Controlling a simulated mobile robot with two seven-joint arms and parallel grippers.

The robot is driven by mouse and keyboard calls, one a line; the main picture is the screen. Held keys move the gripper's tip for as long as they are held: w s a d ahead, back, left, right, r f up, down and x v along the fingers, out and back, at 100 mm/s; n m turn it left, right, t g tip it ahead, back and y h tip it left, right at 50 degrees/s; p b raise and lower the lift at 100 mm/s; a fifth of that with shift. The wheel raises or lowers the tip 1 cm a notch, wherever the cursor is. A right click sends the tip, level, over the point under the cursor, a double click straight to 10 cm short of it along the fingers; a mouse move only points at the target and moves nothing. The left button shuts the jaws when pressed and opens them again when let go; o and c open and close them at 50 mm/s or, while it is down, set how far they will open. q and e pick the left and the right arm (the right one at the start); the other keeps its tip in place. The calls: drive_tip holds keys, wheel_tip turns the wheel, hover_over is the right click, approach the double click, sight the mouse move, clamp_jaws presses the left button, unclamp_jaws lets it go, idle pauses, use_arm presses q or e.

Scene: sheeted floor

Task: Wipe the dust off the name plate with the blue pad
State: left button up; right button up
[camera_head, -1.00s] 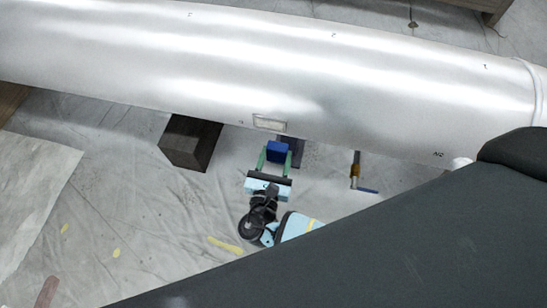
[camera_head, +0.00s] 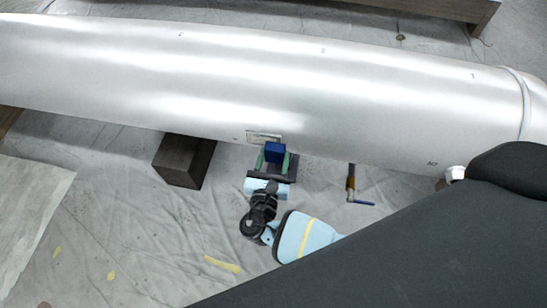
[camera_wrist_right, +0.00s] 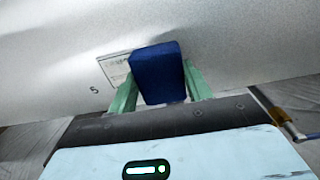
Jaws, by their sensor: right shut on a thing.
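The name plate (camera_head: 263,137) is a small pale rectangle with a dark outline, low on the side of a large silver cylinder (camera_head: 330,85). In the right wrist view the plate (camera_wrist_right: 116,68) shows at upper left, partly hidden behind the pad. My right gripper (camera_head: 274,156) is shut on the blue pad (camera_head: 274,150), its green fingers on either side. The pad (camera_wrist_right: 157,72) is at the plate's lower right in the wrist view and overlaps it; I cannot tell whether it touches. My left gripper is not in view.
A dark block (camera_head: 184,161) stands under the cylinder, left of my right gripper. A brush-like tool with a blue end (camera_head: 354,186) lies to the right. A pale sheet (camera_head: 28,205) lies at the left on the wrinkled floor cover. Dark beams lie beyond the cylinder.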

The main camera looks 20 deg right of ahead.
sight(249, 137)
drive_tip(key=shift+x, duration=0.95)
idle(0.6)
drive_tip(key=shift+w+a+b, duration=0.55)
drive_tip(key=shift+a, duration=0.3)
drive_tip(key=shift+w+a+b, duration=0.5)
drive_tip(key=shift+a, duration=0.4)
drive_tip(key=shift+w+a+f+b, duration=0.1)
drive_tip(key=shift+w+a+b, duration=0.95)
drive_tip(key=shift+a, duration=0.3)
drive_tip(key=shift+w+a, duration=0.2)
